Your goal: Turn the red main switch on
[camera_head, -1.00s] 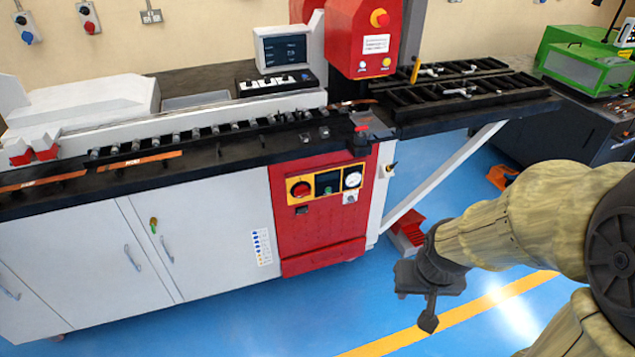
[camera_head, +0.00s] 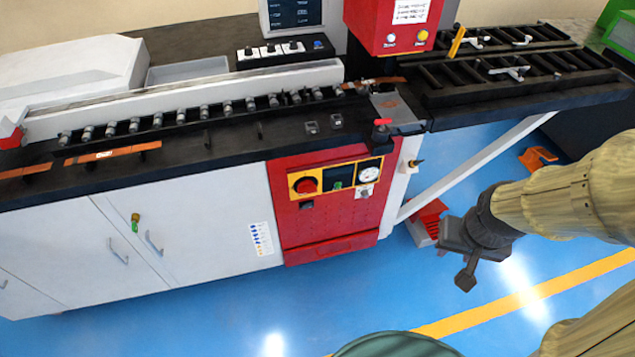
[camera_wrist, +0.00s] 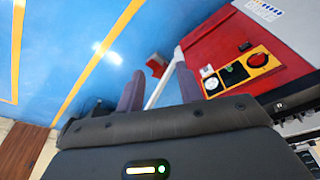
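The red main switch (camera_head: 305,185) is a round red knob on a yellow-framed plate in the red front panel of the white machine cabinet. It also shows in the wrist view (camera_wrist: 257,60), at the upper right. Which way its handle points is too small to tell. My gripper (camera_head: 466,272) hangs over the blue floor to the right of the panel, well apart from the switch. In the wrist view its two fingers (camera_wrist: 158,84) stand apart with nothing between them.
Beside the switch sit a dark window with a green button (camera_head: 338,186) and a white gauge (camera_head: 370,175). A slanted white brace (camera_head: 480,165) and a red floor pedal (camera_head: 428,220) stand between the cabinet and my gripper. The floor in front is clear.

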